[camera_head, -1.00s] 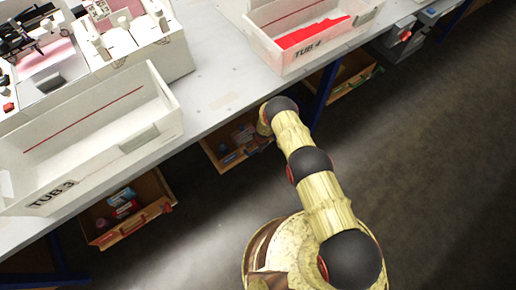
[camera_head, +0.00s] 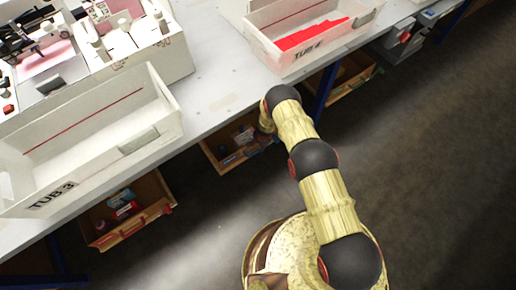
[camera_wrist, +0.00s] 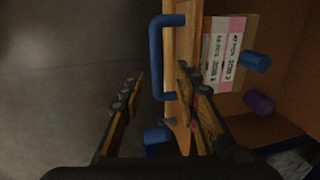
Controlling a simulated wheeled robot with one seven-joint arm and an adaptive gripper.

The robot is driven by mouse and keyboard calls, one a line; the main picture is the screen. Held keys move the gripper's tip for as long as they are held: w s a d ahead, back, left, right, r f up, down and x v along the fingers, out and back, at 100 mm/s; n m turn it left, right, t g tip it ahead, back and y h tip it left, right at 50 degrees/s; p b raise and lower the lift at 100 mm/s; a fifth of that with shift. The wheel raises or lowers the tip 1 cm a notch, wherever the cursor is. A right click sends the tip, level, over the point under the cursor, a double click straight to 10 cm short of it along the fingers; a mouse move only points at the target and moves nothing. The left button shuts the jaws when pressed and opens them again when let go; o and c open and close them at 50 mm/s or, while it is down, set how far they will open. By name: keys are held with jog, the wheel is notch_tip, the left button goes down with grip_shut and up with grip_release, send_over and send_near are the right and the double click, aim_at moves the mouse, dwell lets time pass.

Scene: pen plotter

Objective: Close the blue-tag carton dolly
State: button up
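The carton dolly at my gripper is an open wooden box with a blue handle (camera_wrist: 157,60) on its front panel (camera_wrist: 181,50), seen in the wrist view. In the head view this dolly (camera_head: 228,163) stands pulled partly out below the table, between two others. My gripper (camera_wrist: 160,85) is open, with one finger left of the handle and the other over the panel's inner side. I cannot tell whether either finger touches. The blue tag is not clearly visible.
Inside the dolly are pink-and-white cartons (camera_wrist: 224,50), a blue cylinder (camera_wrist: 256,61) and a purple one (camera_wrist: 259,102). Other dollies stand out at left (camera_head: 128,232) and right (camera_head: 352,88). The table edge (camera_head: 212,120) overhangs them. A blue table leg (camera_head: 326,88) is nearby. The floor is clear.

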jog(key=shift+s+d+r, duration=0.1)
jog(key=shift+r, duration=0.5)
jog(key=shift+s+d+r, duration=0.1)
jog(key=shift+r, duration=0.45)
